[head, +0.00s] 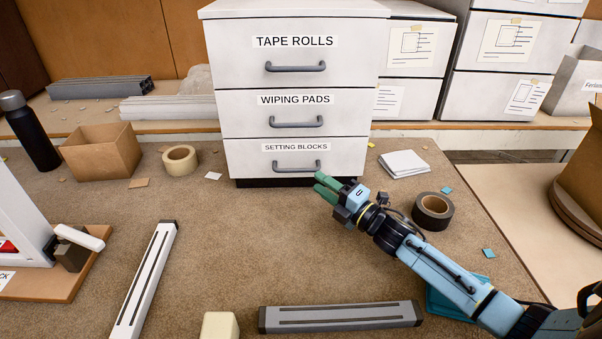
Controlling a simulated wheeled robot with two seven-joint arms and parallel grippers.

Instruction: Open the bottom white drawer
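The white drawer unit (215,75) stands at the back middle with three drawers. The bottom drawer (245,160) is labelled SETTING BLOCKS and looks shut, flush with the drawers above. Its grey bar handle (296,166) is in plain view. My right gripper (326,186) reaches in from the lower right. Its green fingertips are just below and right of this handle, in front of the unit's lower edge. I cannot tell how wide the fingers are apart, and nothing shows between them. My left gripper is not in view.
A tape roll (180,160) and cardboard box (100,152) stand left of the unit. A dark tape roll (433,211) and white pads (404,164) lie right, near my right arm. Grey bar (340,316) and white bar (145,280) lie in front. The mat's middle is clear.

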